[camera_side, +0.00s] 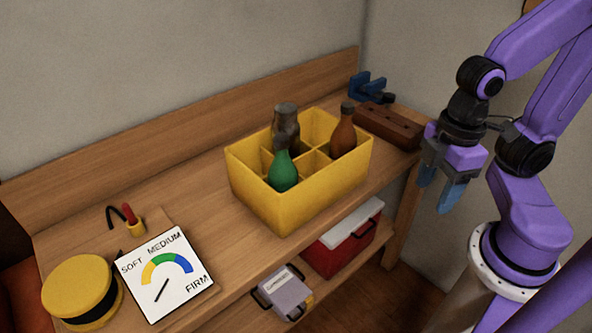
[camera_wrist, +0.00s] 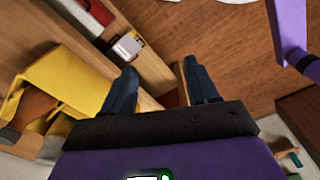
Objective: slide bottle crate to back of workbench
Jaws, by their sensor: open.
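The yellow bottle crate (camera_side: 290,205) stands upright on the wooden workbench (camera_side: 190,195), near its front edge. It has compartments and holds a green bottle (camera_side: 283,172), a grey bottle (camera_side: 286,125) and a brown bottle (camera_side: 344,135). My gripper (camera_side: 440,190) is open and empty, its blue fingers pointing down, in front of the bench and to the right of the crate. In the wrist view the fingers of my gripper (camera_wrist: 162,90) are spread apart, and the crate (camera_wrist: 62,80) shows at the left, not touching them.
A brown block with holes (camera_side: 388,126) and a blue clamp-like tool (camera_side: 367,87) sit behind and right of the crate. A dial card (camera_side: 165,272) and a yellow round tin (camera_side: 80,290) are at the left. A red-and-white cooler (camera_side: 342,240) and a grey box (camera_side: 285,292) are on the lower shelf.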

